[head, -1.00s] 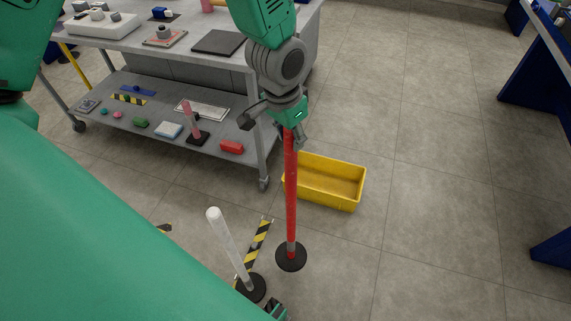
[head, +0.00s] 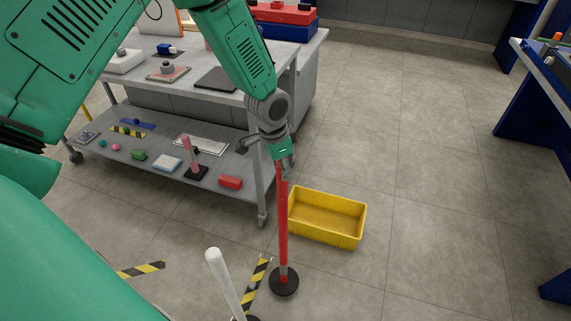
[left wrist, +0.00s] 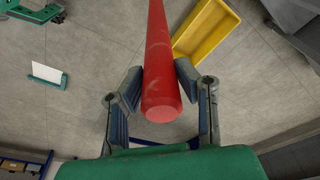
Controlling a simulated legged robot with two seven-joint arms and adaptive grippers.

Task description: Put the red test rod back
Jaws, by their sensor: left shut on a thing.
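The red test rod (head: 282,215) stands about upright, its grey lower end at a black round base (head: 284,284) on the floor. I cannot tell whether it is fully seated. My left gripper (head: 282,166) is shut on the rod's upper part, coming down from above. In the left wrist view the red rod (left wrist: 161,75) passes between the two fingers (left wrist: 160,85), its near end facing the camera. A white rod (head: 222,275) stands to the left, its foot cut off by the lower edge. My right gripper is not in view.
A yellow bin (head: 327,217) lies on the floor just right of the red rod. A grey cart (head: 120,155) with small items on its shelf stands behind left, its leg close to my gripper. Striped tape (head: 257,285) marks the floor. Open floor lies to the right.

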